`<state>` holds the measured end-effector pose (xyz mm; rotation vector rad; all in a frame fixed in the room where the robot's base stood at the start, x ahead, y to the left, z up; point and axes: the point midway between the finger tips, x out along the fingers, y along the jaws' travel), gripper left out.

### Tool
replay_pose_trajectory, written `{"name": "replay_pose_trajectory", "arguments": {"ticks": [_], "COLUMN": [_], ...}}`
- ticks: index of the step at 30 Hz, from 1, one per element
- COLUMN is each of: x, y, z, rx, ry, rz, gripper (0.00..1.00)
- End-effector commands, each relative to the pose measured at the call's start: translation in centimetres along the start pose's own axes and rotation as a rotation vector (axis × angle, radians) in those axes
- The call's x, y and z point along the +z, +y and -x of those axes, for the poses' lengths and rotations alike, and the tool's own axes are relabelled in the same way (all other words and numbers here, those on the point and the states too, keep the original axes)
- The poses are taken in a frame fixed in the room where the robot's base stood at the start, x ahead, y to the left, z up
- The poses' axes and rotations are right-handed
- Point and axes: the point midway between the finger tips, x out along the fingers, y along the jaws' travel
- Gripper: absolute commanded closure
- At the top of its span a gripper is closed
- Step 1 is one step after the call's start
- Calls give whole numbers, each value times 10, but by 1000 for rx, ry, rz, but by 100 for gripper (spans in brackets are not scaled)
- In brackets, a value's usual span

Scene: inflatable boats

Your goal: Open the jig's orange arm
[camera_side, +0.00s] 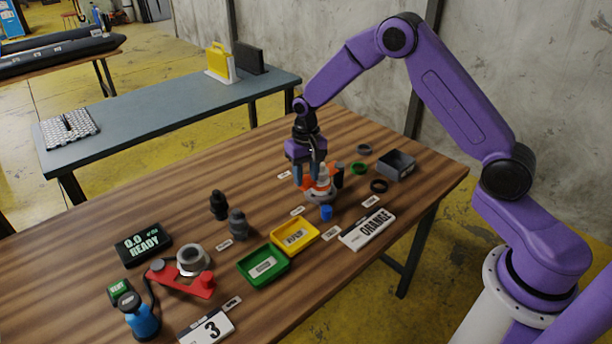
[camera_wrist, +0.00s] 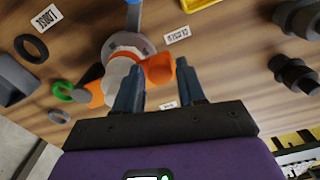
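The jig (camera_side: 321,196) stands on the wooden table, a round grey base with a pale upright part in the middle. Its orange arm (camera_side: 310,185) is partly hidden by my fingers in the side view. In the wrist view the grey base (camera_wrist: 124,42) shows beyond my fingers, with the orange arm (camera_wrist: 160,69) across the pale part. My gripper (camera_side: 306,179) points down at the jig. In the wrist view its fingers (camera_wrist: 158,72) are apart, with the arm's orange end between or just beyond the tips. I cannot tell whether they touch it.
A blue piece (camera_side: 326,212) stands close by the jig. Black and green rings (camera_side: 358,168) and a dark grey box (camera_side: 396,164) lie behind it. Yellow (camera_side: 294,236) and green (camera_side: 263,265) trays, dark fittings (camera_side: 237,224) and an ORANGE sign (camera_side: 368,230) are in front.

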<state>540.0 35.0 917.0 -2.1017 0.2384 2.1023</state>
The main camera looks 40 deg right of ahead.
Motion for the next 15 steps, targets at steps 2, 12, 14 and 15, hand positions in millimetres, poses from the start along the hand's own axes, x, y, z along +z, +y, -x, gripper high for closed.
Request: {"name": "replay_pose_trajectory", "arguments": {"ticks": [2,12,14,15], "x": [0,0,0,0], "y": [0,0,0,0], "z": [-4,-7,-7,-7], "rx": [0,0,0,0], "ry": [0,0,0,0], "rz": [0,0,1,0], "gripper": [60,64,83,96]}}
